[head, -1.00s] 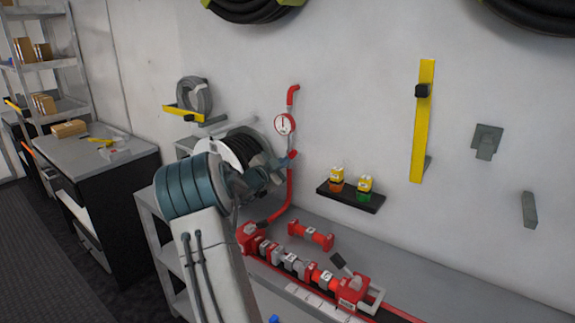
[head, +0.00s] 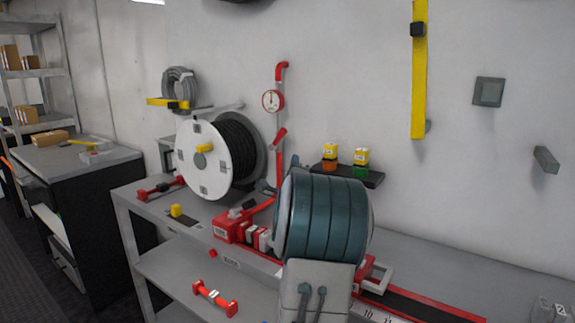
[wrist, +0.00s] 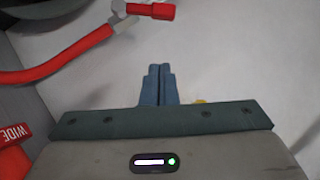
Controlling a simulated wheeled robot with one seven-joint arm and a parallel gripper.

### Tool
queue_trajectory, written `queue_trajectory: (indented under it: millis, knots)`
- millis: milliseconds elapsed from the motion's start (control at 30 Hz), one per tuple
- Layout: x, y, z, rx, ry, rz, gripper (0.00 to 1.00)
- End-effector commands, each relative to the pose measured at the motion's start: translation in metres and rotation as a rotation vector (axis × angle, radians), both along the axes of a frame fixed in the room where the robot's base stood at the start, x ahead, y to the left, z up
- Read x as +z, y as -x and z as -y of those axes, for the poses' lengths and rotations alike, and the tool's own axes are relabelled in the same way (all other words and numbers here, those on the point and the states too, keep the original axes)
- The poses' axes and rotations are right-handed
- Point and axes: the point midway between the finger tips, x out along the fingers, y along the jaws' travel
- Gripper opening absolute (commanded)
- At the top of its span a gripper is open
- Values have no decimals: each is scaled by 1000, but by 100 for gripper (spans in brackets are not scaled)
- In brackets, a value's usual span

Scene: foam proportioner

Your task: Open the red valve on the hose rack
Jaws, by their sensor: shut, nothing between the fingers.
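A red pipe (head: 280,160) runs down the wall beside the hose reel, with a round gauge (head: 273,101) on it. A red lever (head: 279,137), likely the valve handle, sits slantwise on this pipe below the gauge. In the wrist view a red handle-like part (wrist: 150,12) shows at the top, at the end of a red pipe (wrist: 65,57). My gripper (wrist: 159,68) is shut and empty, pointing at the pale wall. It appears below the red part and apart from it. In the head view my arm hides most of the gripper.
A hose reel (head: 212,160) stands on the grey bench (head: 140,205). Red fittings (head: 238,228) line the bench, partly behind my arm. A small black shelf (head: 346,174) holds yellow-topped bottles. A red coupling (head: 215,298) lies on the lower shelf. The wall to the right has free room.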

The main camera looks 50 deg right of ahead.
Motion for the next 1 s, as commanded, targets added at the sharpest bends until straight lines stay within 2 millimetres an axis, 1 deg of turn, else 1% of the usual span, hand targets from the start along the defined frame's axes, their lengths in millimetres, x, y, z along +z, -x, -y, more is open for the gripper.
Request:
queue_trajectory:
  millis: [33, 200, 267, 367, 533, 800, 1000]
  knots:
    - [-9, 5, -5, 41, -2, 40, 0]
    - [-5, 7, -20, 153, -17, 122, 0]
    - [-4, 6, -22, 172, -21, 134, 0]
    - [0, 4, -20, 181, -23, 141, 0]
    - [9, -9, -7, 181, -24, 142, 0]
    - [28, -36, 23, 180, -25, 142, 0]
    - [37, -49, 37, 180, -24, 141, 0]
